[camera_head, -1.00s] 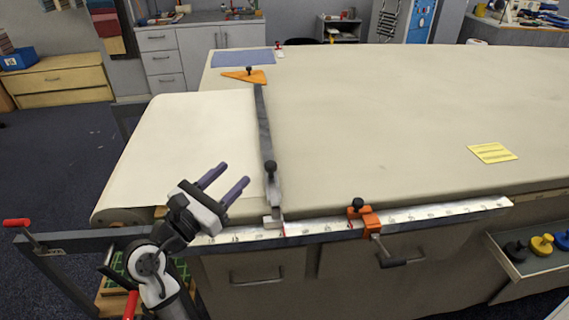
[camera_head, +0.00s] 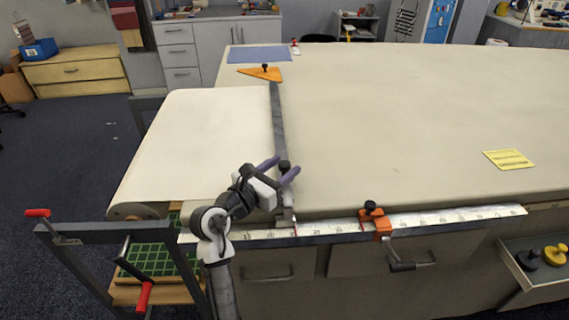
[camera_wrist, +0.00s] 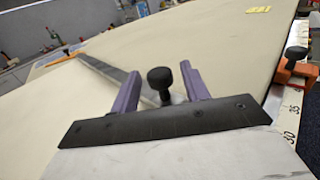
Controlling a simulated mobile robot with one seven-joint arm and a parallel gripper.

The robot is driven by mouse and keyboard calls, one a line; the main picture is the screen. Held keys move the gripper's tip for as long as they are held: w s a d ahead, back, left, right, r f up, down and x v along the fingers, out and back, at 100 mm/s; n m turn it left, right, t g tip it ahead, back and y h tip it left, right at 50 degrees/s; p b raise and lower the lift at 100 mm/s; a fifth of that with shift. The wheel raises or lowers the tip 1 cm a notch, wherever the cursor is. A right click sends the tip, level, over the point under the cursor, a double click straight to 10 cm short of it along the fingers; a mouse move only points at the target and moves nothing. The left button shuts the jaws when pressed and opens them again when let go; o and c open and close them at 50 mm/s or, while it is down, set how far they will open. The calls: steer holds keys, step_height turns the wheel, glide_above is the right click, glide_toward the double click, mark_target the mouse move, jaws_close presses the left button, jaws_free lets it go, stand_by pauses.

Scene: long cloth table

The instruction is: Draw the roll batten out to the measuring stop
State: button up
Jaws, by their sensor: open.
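The roll batten (camera_head: 278,120) is a long grey bar lying across the table at the edge of the pale cloth. A black knob (camera_wrist: 160,78) stands at its near end. My gripper (camera_head: 287,163) is open, its purple fingers on either side of the knob in the wrist view, with gaps showing; contact cannot be told. The measuring stop (camera_head: 377,224) is an orange clamp with a black knob on the ruler (camera_head: 330,227), right of the batten and apart from it. It also shows at the right of the wrist view (camera_wrist: 296,68). My gripper partly hides the batten's near end.
The cloth roll (camera_head: 138,210) sits at the table's left end by a dark frame (camera_head: 100,233) with red handles. An orange triangle (camera_head: 260,73) lies at the batten's far end. A yellow note (camera_head: 509,160) lies on the right. The tabletop between batten and note is clear.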

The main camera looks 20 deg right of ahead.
steer(key=shift+w+d, duration=0.3)
steer(key=shift+d, duration=0.25)
